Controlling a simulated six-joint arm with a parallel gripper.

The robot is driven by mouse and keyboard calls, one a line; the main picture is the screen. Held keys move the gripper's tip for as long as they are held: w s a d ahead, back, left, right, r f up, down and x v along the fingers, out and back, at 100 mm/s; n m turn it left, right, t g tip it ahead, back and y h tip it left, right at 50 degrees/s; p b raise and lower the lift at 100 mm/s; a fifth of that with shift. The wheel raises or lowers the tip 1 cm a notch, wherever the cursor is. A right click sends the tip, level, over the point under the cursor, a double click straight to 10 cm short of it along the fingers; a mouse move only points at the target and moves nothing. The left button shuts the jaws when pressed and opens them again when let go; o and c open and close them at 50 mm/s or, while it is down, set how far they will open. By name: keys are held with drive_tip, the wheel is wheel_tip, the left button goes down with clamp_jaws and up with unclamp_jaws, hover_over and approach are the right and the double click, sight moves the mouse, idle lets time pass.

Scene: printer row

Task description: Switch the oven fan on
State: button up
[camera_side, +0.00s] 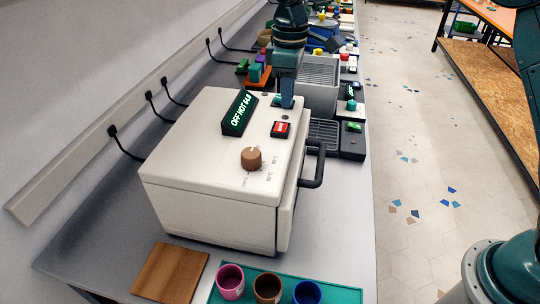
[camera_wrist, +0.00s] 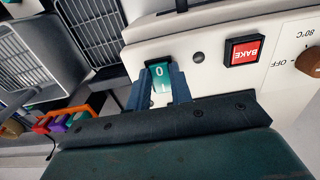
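In the side view my gripper (camera_side: 287,101) points down at the panel's far end. I cannot tell whether the fingertips touch the switch.
A red BAKE button (camera_wrist: 245,51) and a brown knob (camera_side: 251,158) share the panel. The oven's dark handle (camera_side: 316,167) sticks out to the right. Grey machines stand behind; a wooden board (camera_side: 170,273) and a teal tray with cups (camera_side: 345,294) lie in front.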

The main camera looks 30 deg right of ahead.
clamp_jaws()
drive_tip(key=shift+w+d+h, duration=0.1)
drive_tip(key=shift+w+h, duration=0.1)
drive_tip(key=shift+h, duration=0.1)
drive_tip(key=shift+r+g, duration=0.1)
drive_tip(key=shift+g, duration=0.4)
drive_tip(key=o, duration=0.7)
unclamp_jaws()
drive_tip(key=shift+a, duration=0.2)
drive_tip(key=shift+d+t, duration=0.2)
drive_tip(key=shift+t, duration=0.1)
drive_tip(key=shift+s, duration=0.2)
